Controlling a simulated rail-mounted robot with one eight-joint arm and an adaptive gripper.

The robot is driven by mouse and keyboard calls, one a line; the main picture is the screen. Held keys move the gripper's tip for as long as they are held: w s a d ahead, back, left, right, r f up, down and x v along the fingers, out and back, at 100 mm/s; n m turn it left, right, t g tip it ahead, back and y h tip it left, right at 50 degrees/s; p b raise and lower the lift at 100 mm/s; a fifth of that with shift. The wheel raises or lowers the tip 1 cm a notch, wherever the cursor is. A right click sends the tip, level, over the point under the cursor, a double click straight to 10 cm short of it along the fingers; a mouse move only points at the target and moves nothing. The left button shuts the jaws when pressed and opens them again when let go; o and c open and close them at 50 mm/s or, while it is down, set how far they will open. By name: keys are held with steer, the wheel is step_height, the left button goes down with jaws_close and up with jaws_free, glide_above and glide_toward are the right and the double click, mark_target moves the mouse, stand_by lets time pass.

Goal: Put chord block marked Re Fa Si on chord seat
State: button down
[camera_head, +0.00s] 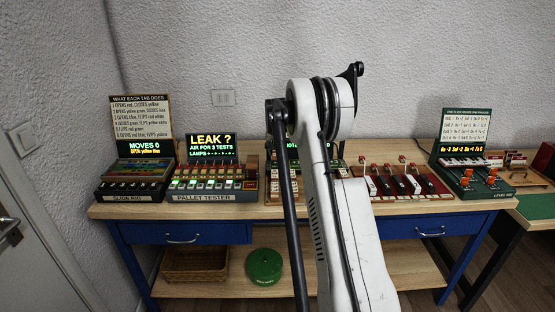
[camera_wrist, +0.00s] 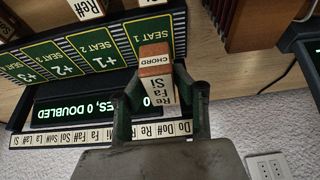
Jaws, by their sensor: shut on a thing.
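The chord block marked Re Fa Si (camera_wrist: 160,88) shows its pale lettered face in the wrist view, upside down. My gripper (camera_wrist: 163,96) is shut on it, with a dark green finger at each side. Directly beyond the lettered face is a reddish-brown part with a pale strip reading CHORD (camera_wrist: 154,60); I cannot tell whether it belongs to the block or to the chord seat. Any contact under the block is hidden. In the head view my arm hides the gripper and block.
A lit display (camera_wrist: 95,103) and a strip of note names (camera_wrist: 95,135) lie near the fingers. Another lettered block (camera_wrist: 87,8) is at the top. In the head view a pallet tester (camera_head: 215,183) stands left and a red-based rack (camera_head: 405,183) right of my arm.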

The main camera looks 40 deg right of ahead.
mark_target(278, 165)
steer(key=shift+d+f, duration=0.35)
steer(key=shift+d, duration=0.15)
steer(key=shift+f, duration=1.95)
steer(key=shift+f, duration=0.1)
steer(key=c, duration=1.4)
jaws_free()
